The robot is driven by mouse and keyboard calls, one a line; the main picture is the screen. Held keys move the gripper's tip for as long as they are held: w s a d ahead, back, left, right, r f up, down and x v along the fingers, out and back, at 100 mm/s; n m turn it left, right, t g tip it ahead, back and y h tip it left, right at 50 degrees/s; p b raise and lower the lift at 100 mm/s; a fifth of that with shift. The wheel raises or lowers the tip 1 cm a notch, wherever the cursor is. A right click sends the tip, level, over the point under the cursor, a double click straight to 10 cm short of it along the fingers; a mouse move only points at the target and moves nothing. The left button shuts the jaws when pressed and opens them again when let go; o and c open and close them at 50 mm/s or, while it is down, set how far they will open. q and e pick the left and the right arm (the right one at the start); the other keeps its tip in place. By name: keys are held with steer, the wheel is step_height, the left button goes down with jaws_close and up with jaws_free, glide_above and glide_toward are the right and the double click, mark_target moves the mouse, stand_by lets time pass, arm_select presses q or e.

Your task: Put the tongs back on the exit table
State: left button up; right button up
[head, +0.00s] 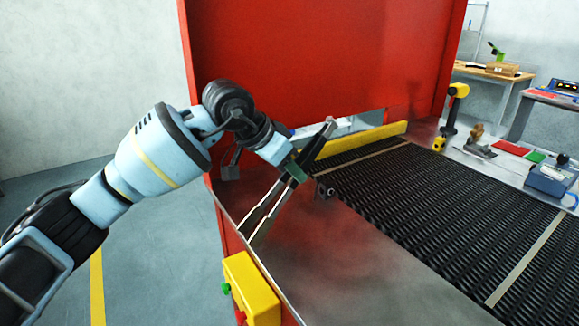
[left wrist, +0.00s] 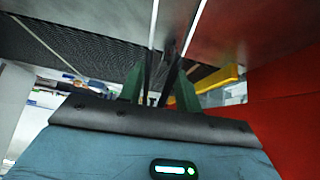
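The tongs (head: 265,209) have dark grips and two pale metal arms. My left gripper (head: 292,170) has dark green fingers and is shut on the tongs near their middle. In the head view the tongs slant, with the dark end up to the right and the metal tips down to the left. They show over the left part of the grey metal exit table (head: 350,265); I cannot tell whether the tips touch it. In the left wrist view the tongs (left wrist: 153,30) run up between the green fingers (left wrist: 160,88). My right gripper is not in view.
The black mesh belt (head: 420,195) runs from the red housing (head: 310,55) beside the table, with a yellow bar (head: 352,143) at the opening. A yellow button box (head: 252,290) hangs at the table's left edge. The front of the table is clear. Workbenches stand at the right.

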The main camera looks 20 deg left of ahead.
arm_select(q)
steer(key=shift+f, duration=0.35)
steer(key=shift+f+b, duration=0.25)
steer(key=shift+b, duration=0.05)
steer(key=shift+o, duration=0.5)
steer(key=o, duration=0.4)
